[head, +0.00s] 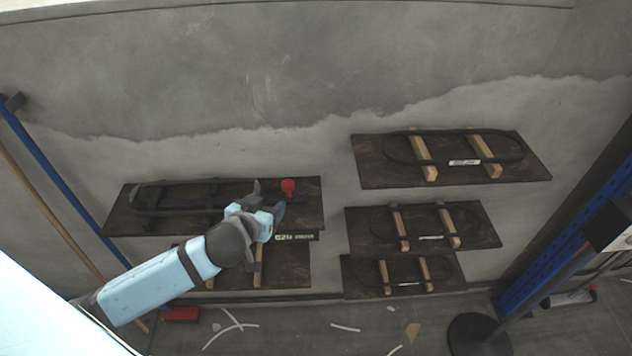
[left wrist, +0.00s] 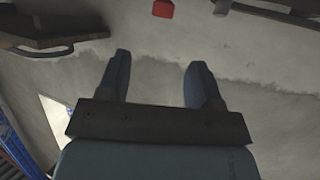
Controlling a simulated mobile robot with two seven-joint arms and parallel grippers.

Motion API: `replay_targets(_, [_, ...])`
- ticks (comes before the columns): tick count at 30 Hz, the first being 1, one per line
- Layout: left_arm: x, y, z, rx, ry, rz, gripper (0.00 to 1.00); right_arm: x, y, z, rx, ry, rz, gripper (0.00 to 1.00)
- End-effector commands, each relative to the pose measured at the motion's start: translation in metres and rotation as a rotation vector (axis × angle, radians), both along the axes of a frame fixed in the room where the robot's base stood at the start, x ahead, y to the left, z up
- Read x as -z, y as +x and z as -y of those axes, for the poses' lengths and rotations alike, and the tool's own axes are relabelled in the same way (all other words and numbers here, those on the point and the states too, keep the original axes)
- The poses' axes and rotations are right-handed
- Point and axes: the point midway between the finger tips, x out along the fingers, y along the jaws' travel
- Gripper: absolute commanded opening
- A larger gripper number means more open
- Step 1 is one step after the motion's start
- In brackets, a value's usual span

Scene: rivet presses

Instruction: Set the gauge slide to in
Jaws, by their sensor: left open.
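A red knob (head: 288,186), which I take to be the gauge slide's handle, sits near the right end of a dark panel (head: 312,212) on the left of the wall. A dark elongated frame (head: 160,197) lies on that same panel. My left gripper (head: 268,200) is open just left of and below the knob, with nothing visible between its fingers. In the left wrist view a red piece (left wrist: 163,9) shows at the top edge, beyond the spread fingers (left wrist: 158,68) and apart from them. The gripper hides part of the panel. The slide's in and out marks cannot be read.
Dark boards with wooden battens and black loops are on the wall at right, the upper one (head: 530,165) largest. A lower left board (head: 290,268) is partly behind my arm. A blue post (head: 570,250) stands at right. A red object (head: 181,314) lies low at left.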

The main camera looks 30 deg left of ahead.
Motion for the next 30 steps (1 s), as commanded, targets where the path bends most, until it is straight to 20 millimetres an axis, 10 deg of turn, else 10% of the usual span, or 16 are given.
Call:
replay_targets(21, [0.043, 0.110, -0.018, -0.003, 0.001, 0.003, 0.59, -0.023, 0.000, 0.002, 0.008, -0.001, 0.003, 0.00])
replay_targets(30, [0.052, 0.126, -0.021, -0.003, -0.001, 0.002, 0.59, -0.023, -0.003, 0.003, 0.011, -0.003, -0.001, 0.00])
